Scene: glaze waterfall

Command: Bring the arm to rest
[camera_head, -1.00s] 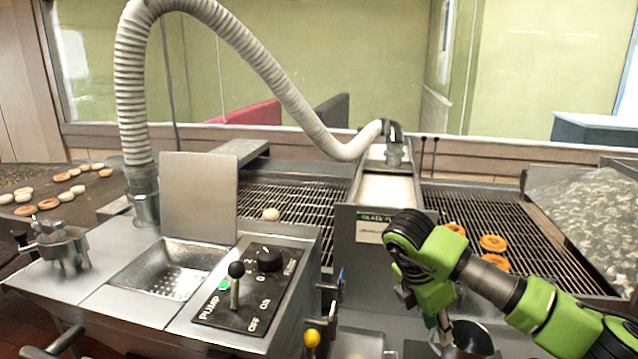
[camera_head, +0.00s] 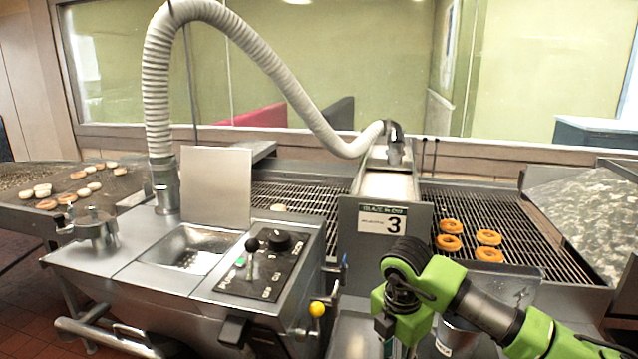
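My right arm (camera_head: 490,310) comes in from the lower right, green and dark grey. Its wrist (camera_head: 405,290) bends downward in front of the glaze waterfall unit (camera_head: 345,240). My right gripper's fingers do not show; the wrist runs down to the bottom edge of the picture. No held object shows at the wrist. My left arm and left gripper are not in view.
Glazed rings (camera_head: 488,238) lie on the right conveyor. A ribbed hose (camera_head: 157,100) arches above.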

